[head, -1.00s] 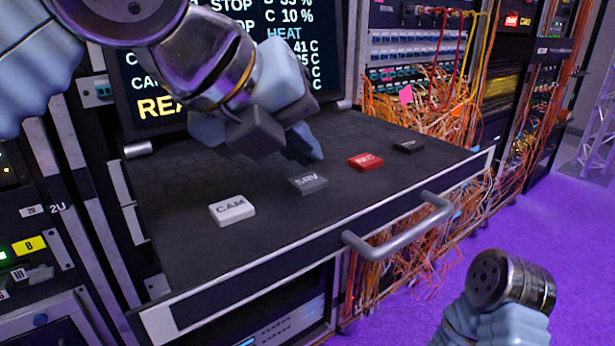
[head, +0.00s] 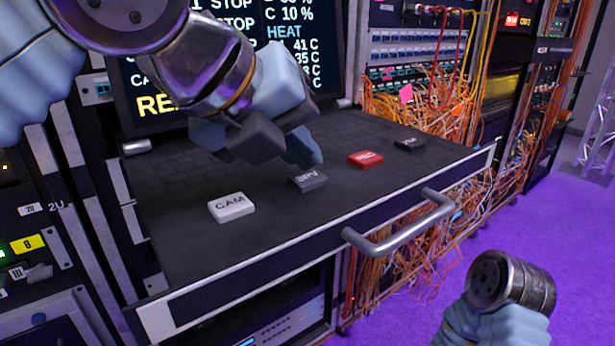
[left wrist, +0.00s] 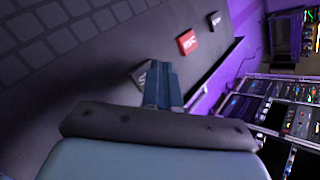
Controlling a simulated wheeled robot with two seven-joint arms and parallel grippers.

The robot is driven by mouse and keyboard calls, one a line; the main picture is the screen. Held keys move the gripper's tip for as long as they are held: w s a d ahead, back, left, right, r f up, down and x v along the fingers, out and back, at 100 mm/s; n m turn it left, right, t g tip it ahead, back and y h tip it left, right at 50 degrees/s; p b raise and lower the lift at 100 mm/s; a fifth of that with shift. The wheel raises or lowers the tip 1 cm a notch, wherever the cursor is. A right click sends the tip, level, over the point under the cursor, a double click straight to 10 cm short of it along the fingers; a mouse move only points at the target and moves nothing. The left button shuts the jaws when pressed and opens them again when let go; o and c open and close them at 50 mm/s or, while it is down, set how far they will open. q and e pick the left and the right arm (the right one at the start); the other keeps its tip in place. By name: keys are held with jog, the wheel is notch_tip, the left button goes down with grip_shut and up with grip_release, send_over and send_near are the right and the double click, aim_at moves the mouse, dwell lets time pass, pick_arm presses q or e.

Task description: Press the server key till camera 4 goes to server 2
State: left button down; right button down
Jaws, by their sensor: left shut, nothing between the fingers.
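The grey SRV key (head: 308,181) lies on the black drawer top, between the white CAM key (head: 231,207) and the red REC key (head: 365,159). My left gripper (head: 308,164) is shut and empty, with its fingertips right at the back edge of the SRV key. I cannot tell if they touch it. In the left wrist view the shut fingers (left wrist: 163,85) cover part of the SRV key (left wrist: 142,73). The screen (head: 155,103) behind shows STOP and HEAT text, but my left arm hides much of it, and no server number can be read. My right gripper is out of view.
A dark key (head: 409,144) sits beyond the red one. A grey handle (head: 400,229) sticks out from the drawer front. Orange cables (head: 420,110) hang in the rack at right. Purple floor (head: 560,230) is open at right.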

aim_at(300, 179)
pick_arm(q)
jog(key=shift+f+b, duration=0.3)
jog(key=shift+f, duration=0.15)
dwell(0.6)
jog(key=shift+r, duration=0.15)
jog(key=shift+r+p, duration=0.75)
jog(key=shift+p, duration=0.15)
notch_tip(300, 179, up, 3)
jog(key=p, duration=0.2)
jog(key=shift+f+p, duration=0.2)
jog(key=shift+p, duration=0.15)
jog(key=shift+r, duration=1.2)
dwell(0.6)
